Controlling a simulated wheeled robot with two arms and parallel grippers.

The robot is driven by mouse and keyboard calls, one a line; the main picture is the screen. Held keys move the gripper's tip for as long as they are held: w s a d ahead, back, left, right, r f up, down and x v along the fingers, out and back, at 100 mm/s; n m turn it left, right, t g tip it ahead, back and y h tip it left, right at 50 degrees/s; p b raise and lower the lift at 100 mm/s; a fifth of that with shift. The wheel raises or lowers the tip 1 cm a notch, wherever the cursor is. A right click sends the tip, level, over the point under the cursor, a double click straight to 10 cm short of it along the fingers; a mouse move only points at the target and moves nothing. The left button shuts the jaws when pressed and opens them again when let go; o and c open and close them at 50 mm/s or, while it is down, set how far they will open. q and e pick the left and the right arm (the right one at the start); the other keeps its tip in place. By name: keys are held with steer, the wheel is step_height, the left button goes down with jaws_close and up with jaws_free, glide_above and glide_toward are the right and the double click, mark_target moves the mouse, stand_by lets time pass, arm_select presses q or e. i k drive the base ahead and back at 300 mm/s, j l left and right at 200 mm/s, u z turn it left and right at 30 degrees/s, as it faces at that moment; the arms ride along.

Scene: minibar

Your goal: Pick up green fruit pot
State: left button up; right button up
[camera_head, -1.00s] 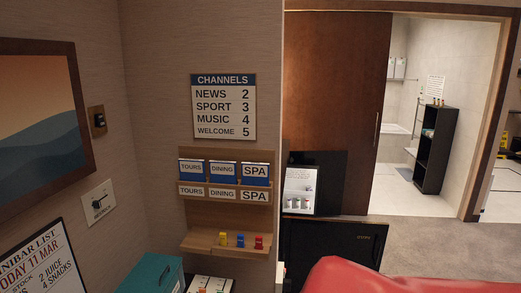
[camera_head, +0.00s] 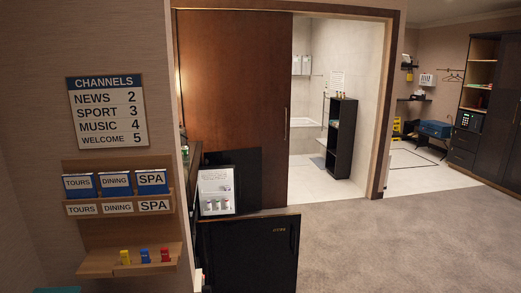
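I see no green fruit pot that I can make out in the head view. A black minibar fridge (camera_head: 255,258) stands just right of the wall corner with its front shut. A framed white card (camera_head: 216,190) with small pictures of pots or bottles stands above it. Neither of my grippers shows in the view.
A wooden wall rack (camera_head: 118,230) holds brochures, with small yellow, blue and red items on its lower shelf. A brown sliding door (camera_head: 232,85) stands beside an open bathroom doorway with a black shelf unit (camera_head: 341,138). Carpet floor (camera_head: 400,245) at the right is clear.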

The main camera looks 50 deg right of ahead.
mark_target(185, 149)
steer(key=i+z, duration=0.1)
steer(key=z, duration=1)
steer(key=i+l+z, duration=0.45)
steer(key=l, duration=0.2)
steer(key=i+l+z, duration=0.9)
steer(key=i, duration=0.2)
steer(key=i+l+z, duration=0.2)
steer(key=i, duration=1.3)
steer(key=i+j+u, duration=0.25)
steer(key=i+u, duration=0.2)
steer(key=i, duration=0.3)
steer(key=i+u, duration=0.45)
steer(key=i, duration=0.3)
steer(key=i+l+u, duration=0.4)
steer(key=i, duration=0.35)
steer(key=i+j+u, duration=0.1)
steer(key=i+u, duration=0.65)
steer(key=i+l+u, duration=0.2)
steer(key=i+u, duration=0.15)
steer(key=i+j+u, duration=0.15)
steer(key=u, duration=0.25)
steer(key=i+u, duration=0.55)
steer(key=u, duration=0.2)
steer(key=i+u, duration=0.2)
steer(key=u, duration=0.2)
steer(key=i+j+u, duration=0.1)
steer(key=i, duration=0.4)
steer(key=i+j+u, duration=0.15)
steer(key=i, duration=0.35)
steer(key=j, duration=0.1)
